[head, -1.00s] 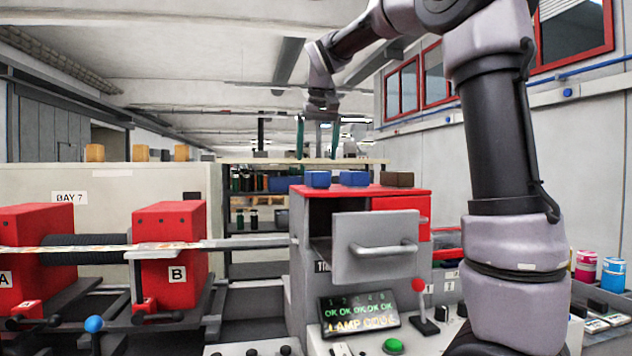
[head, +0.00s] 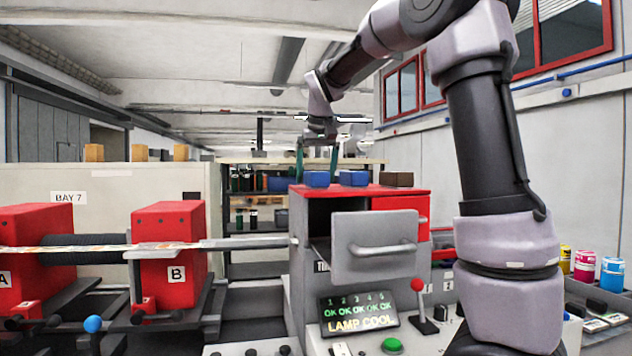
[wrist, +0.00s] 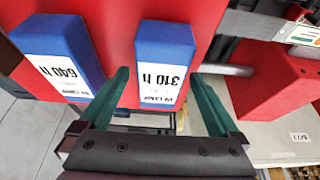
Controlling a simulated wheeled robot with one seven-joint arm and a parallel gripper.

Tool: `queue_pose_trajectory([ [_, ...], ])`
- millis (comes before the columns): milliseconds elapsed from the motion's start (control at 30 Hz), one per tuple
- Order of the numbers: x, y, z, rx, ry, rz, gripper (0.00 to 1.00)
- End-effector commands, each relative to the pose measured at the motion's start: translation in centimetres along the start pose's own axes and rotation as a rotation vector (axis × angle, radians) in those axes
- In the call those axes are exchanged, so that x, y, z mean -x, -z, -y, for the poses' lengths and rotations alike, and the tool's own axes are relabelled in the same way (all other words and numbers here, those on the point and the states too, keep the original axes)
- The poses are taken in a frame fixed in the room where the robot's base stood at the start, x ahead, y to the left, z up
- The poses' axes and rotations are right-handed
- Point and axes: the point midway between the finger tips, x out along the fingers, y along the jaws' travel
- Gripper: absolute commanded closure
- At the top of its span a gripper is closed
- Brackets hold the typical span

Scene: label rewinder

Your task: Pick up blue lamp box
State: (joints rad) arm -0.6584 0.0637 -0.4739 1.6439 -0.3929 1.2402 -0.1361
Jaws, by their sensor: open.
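Two blue lamp boxes stand on the red top of the grey cabinet in the head view: a left one (head: 317,179) and a middle one (head: 353,178). In the wrist view the box labelled 310 h (wrist: 165,50) lies between the finger lines, and the box labelled 640 h (wrist: 62,45) is to its left, outside the fingers. By the layout, the 310 h box is the left one in the head view. My gripper (head: 317,163) is open and empty, its green fingers pointing down just above and behind the left box. Contact is not visible.
A brown box (head: 396,179) stands right of the blue boxes on the cabinet's red top (head: 420,191). An open grey drawer (head: 374,246) juts out below. Red machine blocks (head: 168,250) stand left. A shelf rack (head: 255,213) is behind.

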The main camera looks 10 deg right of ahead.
Motion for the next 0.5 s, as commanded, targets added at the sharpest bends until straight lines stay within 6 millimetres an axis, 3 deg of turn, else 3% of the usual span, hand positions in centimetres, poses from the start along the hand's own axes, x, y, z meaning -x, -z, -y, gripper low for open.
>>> queue_pose_trajectory([
  [500, -0.42, -0.18, 0.01, 0.000, 0.000, 0.000, 0.03],
])
